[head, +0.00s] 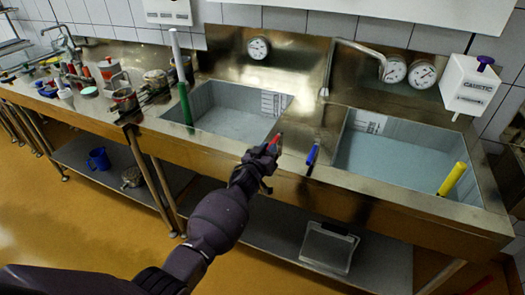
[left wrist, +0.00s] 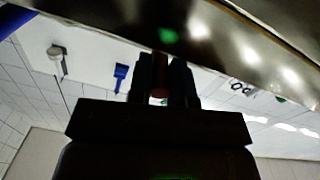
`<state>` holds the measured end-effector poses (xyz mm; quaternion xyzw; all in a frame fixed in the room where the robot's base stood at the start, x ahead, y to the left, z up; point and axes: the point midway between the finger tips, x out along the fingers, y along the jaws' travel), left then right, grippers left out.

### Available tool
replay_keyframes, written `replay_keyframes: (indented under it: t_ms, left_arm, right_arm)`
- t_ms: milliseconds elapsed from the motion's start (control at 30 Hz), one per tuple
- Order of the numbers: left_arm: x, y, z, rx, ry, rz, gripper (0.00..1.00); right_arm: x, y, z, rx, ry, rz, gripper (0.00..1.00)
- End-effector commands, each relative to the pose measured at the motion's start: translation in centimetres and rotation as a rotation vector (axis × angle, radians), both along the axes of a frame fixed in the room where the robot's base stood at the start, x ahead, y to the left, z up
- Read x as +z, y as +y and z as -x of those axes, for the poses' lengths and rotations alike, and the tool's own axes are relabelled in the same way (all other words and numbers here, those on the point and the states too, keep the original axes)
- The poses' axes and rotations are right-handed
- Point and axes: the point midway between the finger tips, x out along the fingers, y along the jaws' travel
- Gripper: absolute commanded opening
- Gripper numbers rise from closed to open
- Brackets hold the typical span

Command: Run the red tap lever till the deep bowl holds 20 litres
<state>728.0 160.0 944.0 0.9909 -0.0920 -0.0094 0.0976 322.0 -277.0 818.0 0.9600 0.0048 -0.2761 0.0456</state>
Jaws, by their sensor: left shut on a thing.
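My left gripper (head: 270,152) is shut on the red tap lever (head: 275,141) at the front of the steel ledge between the two bowls. In the left wrist view the red lever (left wrist: 159,82) shows between the dark fingers. The left bowl (head: 203,103) and right bowl (head: 345,157) both show a grey-blue surface that looks like water and a white scale plate inside. I cannot tell which is the deep bowl or read the litre marks. The spout (head: 325,80) ends near the left bowl's right edge. My right gripper is not in view.
A blue lever (head: 312,155) stands right of the red one. A green handle (head: 185,104) and yellow handle (head: 452,179) stand at the bowls. Gauges (head: 259,48) and a caustic dispenser (head: 470,85) are on the wall. A clear crate (head: 328,248) sits on the lower shelf.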

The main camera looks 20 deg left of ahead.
Motion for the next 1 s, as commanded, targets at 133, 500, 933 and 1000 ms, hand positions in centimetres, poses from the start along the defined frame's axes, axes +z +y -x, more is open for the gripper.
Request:
replay_keyframes:
  t_ms: [133,500,933,1000]
  left_arm:
    - [-0.19,-0.34,0.10,0.031,0.002,0.003,0.00]
    - [-0.09,-0.46,0.13,0.052,0.001,0.000,0.00]
    - [-0.06,-0.50,0.11,0.051,0.001,0.000,0.44]
    - [-0.04,-0.50,0.10,0.051,0.001,0.000,0.44]
  right_arm:
    - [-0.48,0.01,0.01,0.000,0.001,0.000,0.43]
    - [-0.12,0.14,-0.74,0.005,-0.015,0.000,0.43]
    - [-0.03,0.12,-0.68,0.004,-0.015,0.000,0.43]
    - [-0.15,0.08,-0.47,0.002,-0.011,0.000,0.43]
